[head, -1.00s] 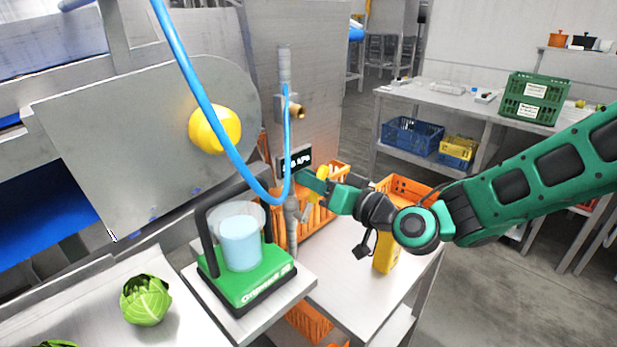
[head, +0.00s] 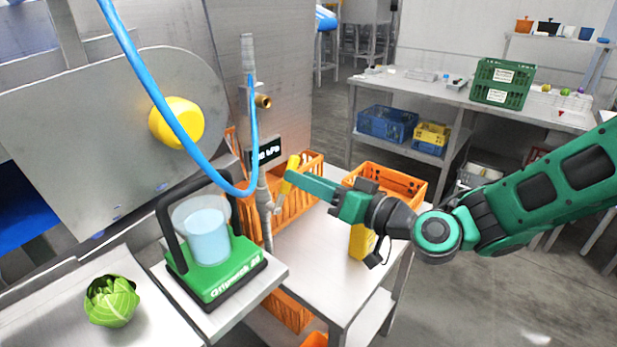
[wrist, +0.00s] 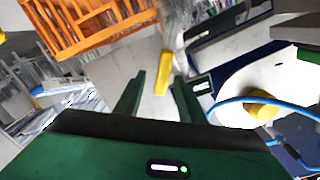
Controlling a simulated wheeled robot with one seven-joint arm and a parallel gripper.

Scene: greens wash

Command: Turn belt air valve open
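The belt air valve has a yellow lever handle (head: 289,173) on a grey vertical pipe (head: 265,205), beside a dark kPa display (head: 266,151). The lever stands steeply, its top leaning right; I cannot read the display's full number. My gripper (head: 289,174) reaches in from the right, its tips close by the lever. In the wrist view the two fingers of my gripper (wrist: 158,84) are apart, with the yellow lever (wrist: 163,73) showing in the gap, around or just beyond the tips. I see no finger closed on it.
A blue hose (head: 180,122) hangs in front of the pipe. A green-based device with a clear container (head: 208,235) stands left of it. Orange crates (head: 390,182) and a yellow container (head: 361,242) stand on the metal table. A lettuce (head: 111,300) lies at lower left.

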